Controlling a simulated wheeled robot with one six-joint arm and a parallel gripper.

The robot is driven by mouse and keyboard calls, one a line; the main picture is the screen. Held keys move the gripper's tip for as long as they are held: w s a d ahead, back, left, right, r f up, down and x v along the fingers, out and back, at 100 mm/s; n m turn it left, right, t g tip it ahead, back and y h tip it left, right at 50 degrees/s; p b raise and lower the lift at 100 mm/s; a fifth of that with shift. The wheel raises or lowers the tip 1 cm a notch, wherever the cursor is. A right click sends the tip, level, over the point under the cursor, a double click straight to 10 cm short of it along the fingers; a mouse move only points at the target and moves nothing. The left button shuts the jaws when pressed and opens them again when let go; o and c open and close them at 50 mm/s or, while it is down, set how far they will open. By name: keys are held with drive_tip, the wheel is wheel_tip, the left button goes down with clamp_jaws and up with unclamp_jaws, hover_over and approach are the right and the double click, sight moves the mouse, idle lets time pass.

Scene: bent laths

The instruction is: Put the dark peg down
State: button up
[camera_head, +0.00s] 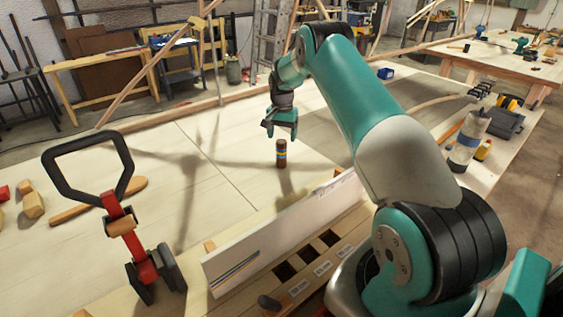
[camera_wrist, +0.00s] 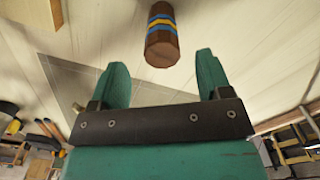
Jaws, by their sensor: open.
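The dark peg (camera_head: 281,154) is a short brown cylinder with yellow and blue bands. It stands upright on the pale tabletop (camera_head: 225,170), just below my gripper in the head view. My gripper (camera_head: 281,132) is open and empty above the peg. In the wrist view the peg (camera_wrist: 161,35) shows beyond the two green fingertips (camera_wrist: 158,62), roughly midway between them and apart from both.
A white panel (camera_head: 285,232) and a slotted wooden rack (camera_head: 315,262) stand nearer me. A red tool with a black loop handle (camera_head: 130,225) and wooden pieces (camera_head: 33,202) are at left. A grey bottle (camera_head: 468,141) stands at right. The tabletop around the peg is clear.

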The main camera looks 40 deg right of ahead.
sight(282, 141)
drive_tip(key=f+b, duration=0.1)
drive_tip(key=f, duration=0.1)
drive_tip(key=f+b, duration=0.1)
drive_tip(key=f, duration=0.2)
drive_tip(key=shift+w+d+f+b, duration=0.1)
drive_tip(key=shift+w+f+b, duration=0.1)
drive_tip(key=shift+b, duration=0.1)
drive_tip(key=shift+r, duration=0.1)
drive_tip(key=c, duration=1.1)
drive_tip(key=shift+r, duration=0.1)
